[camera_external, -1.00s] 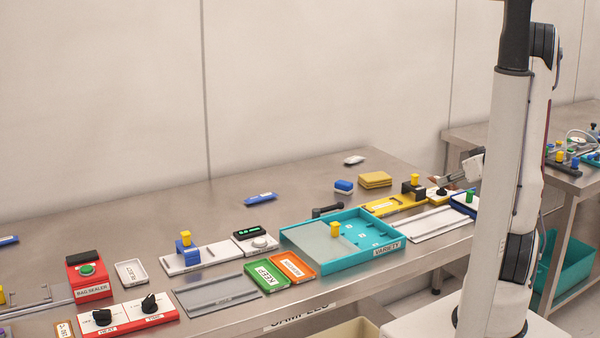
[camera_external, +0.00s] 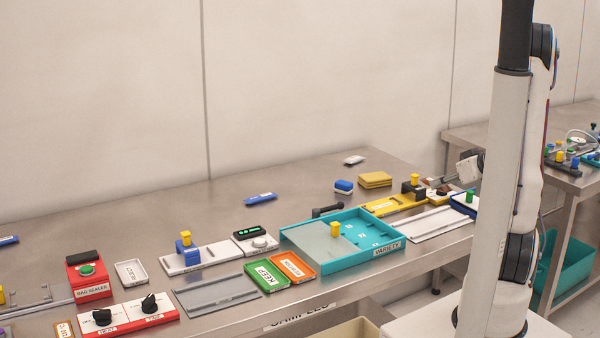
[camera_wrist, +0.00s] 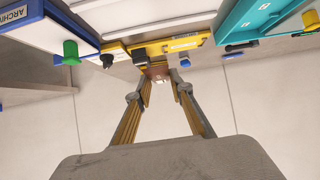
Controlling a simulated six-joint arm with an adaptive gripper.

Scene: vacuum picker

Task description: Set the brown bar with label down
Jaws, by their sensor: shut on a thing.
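My gripper (camera_wrist: 160,78) is shut on the brown bar (camera_wrist: 156,70), which shows as a small reddish-brown piece between the fingertips in the wrist view. Its label cannot be made out. In the external view my gripper (camera_external: 444,181) is at the right end of the bench, low beside the yellow fixture (camera_external: 392,205), partly hidden by my arm. The bar is close to the fixture's end with the black block (camera_external: 413,188); I cannot tell whether it touches anything.
A blue tray marked ARCHIVE (camera_wrist: 45,28) with a green knob (camera_wrist: 70,50) lies beside the fixture. The teal VARIETY tray (camera_external: 375,257) stands to its left. Bare bench (camera_external: 310,175) extends towards the wall.

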